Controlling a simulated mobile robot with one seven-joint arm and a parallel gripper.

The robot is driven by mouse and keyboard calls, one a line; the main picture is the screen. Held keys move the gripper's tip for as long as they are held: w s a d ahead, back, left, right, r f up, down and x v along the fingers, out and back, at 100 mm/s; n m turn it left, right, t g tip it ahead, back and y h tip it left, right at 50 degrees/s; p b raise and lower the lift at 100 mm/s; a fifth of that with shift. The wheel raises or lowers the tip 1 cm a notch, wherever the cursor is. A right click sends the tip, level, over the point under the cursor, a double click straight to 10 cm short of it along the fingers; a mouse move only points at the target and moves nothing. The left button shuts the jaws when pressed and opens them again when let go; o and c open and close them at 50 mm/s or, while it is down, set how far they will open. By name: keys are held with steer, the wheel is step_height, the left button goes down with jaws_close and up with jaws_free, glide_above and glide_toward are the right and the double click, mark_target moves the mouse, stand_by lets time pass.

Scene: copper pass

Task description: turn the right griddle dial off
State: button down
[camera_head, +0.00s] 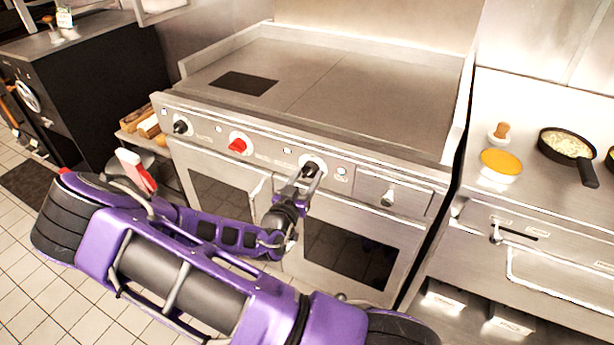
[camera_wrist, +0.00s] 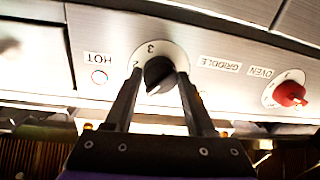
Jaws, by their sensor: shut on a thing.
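The right griddle dial (camera_wrist: 160,75) is a black knob on a pale round plate with numbers, a 3 and a 2 among them, in the wrist view. In the head view the dial (camera_head: 312,166) is mostly covered by my gripper (camera_head: 305,176). My gripper (camera_wrist: 158,86) is shut on the dial, one finger on each side of it. The wrist view is turned over, so the griddle label (camera_wrist: 219,65) reads upside down. The dial's pointer mark cannot be made out clearly.
A red oven knob (camera_head: 239,144) sits left of the dial, with another black dial (camera_head: 181,127) farther left. A hot lamp (camera_head: 341,171) is just right of it. A pan (camera_head: 566,145) stands on the right counter.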

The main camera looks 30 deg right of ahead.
steer(key=n, duration=0.4)
steer(key=shift+r+g, duration=0.1)
steer(key=shift+g, duration=0.2)
steer(key=shift+n+p, duration=0.5)
steer(key=shift+n, duration=1.2)
steer(key=shift+c, duration=1.2)
jaws_free()
steer(key=p+v, duration=0.1)
steer(key=v, duration=1.6)
steer(key=shift+a, duration=0.25)
steer(key=shift+r, duration=0.15)
